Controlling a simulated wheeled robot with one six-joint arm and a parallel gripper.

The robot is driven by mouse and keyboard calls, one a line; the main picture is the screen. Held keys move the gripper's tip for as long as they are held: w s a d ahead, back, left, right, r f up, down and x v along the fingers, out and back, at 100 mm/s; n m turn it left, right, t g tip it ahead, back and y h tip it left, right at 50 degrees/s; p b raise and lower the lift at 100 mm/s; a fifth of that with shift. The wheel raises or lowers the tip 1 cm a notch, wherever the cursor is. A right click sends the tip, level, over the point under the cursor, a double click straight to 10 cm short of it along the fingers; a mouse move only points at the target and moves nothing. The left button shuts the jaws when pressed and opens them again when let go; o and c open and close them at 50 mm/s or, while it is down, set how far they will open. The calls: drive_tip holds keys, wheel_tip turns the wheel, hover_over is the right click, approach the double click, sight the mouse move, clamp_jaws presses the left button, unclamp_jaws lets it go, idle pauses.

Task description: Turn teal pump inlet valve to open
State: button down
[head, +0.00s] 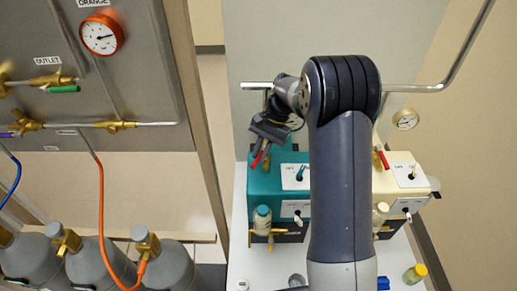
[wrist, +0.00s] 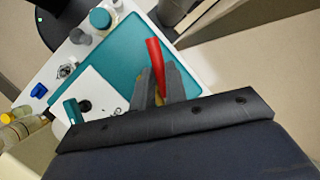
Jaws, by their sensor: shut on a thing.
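The teal pump (head: 262,183) stands on a white bench, partly hidden behind my arm in the head view. Its red valve lever (head: 257,160) sticks out at the top left of the pump, under my gripper (head: 264,146). In the wrist view the red lever (wrist: 155,56) rises between the two dark fingers of my gripper (wrist: 160,88), above the teal pump top (wrist: 189,65). My gripper is shut on the red lever. A bit of brass shows between the fingers. The valve body is mostly hidden.
A cream pump (head: 434,182) with its own red lever (head: 383,158) stands to the right, near a gauge (head: 405,119). A metal pipe (head: 420,88) runs behind my arm. Grey cylinders (head: 95,262) and a gas panel (head: 130,80) are at left.

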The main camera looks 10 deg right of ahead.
drive_tip(key=shift+d+n, duration=0.2)
drive_tip(key=shift+n, duration=0.3)
drive_tip(key=c, duration=1.4)
unclamp_jaws()
drive_tip(key=shift+s, duration=0.1)
drive_tip(key=shift+c, duration=0.2)
drive_tip(key=b+v, duration=0.1)
drive_tip(key=v, duration=1)
drive_tip(key=shift+a, duration=0.1)
drive_tip(key=shift+c, duration=0.3)
